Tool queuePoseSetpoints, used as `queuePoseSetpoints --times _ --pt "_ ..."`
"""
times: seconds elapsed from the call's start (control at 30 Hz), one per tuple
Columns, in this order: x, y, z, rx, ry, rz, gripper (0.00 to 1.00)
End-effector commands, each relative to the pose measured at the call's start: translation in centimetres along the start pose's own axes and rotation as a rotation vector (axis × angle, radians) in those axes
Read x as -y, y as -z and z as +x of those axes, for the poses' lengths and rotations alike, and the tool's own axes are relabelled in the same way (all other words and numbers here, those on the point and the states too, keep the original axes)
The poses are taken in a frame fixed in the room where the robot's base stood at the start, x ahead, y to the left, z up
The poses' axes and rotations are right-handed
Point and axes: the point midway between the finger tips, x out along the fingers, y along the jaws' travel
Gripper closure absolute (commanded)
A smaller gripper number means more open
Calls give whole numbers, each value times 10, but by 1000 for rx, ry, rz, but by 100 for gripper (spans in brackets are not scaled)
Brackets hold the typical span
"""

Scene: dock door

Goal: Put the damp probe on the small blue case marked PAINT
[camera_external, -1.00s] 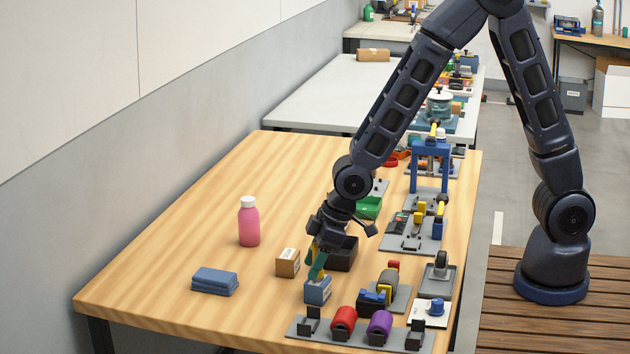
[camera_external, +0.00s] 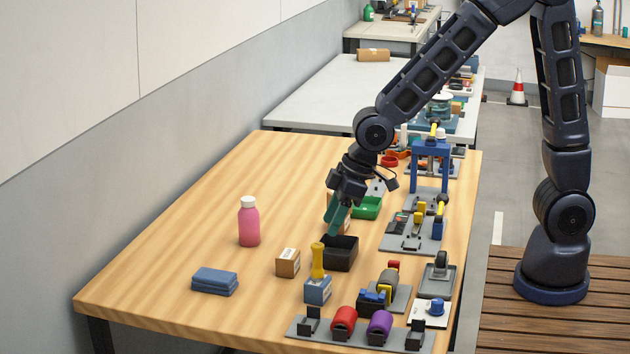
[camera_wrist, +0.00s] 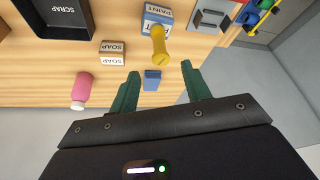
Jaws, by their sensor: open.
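The yellow damp probe (camera_external: 318,262) stands upright on top of the small blue case (camera_external: 317,291), apart from my gripper. In the wrist view the probe (camera_wrist: 159,45) shows as a yellow handle with a rounded end, over the blue case with its white PAINT label (camera_wrist: 157,16). My gripper (camera_external: 333,226), with green fingers, is open and empty, above and behind the case, near the black bin. Its spread fingertips (camera_wrist: 160,70) show in the wrist view with nothing held between them.
The black SCRAP bin (camera_external: 341,257) stands just behind the case. A brown SOAP box (camera_external: 288,263) is to its left, with a pink bottle (camera_external: 249,222) and folded blue cloths (camera_external: 214,281) farther left. A rack with red and purple rolls (camera_external: 380,325) lies in front. The table's left is mostly clear.

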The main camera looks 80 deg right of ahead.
Motion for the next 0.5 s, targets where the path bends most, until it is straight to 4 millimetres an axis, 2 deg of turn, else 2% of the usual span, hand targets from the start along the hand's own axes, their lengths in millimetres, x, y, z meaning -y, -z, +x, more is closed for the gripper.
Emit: queuePoseSetpoints --times 0.27,0.37,0.5 --pt "-3 -2 -20 -2 -4 7 52" --pt "-11 -8 -38 -5 -13 23 52" --pt "-26 -25 -77 -7 -32 60 52"
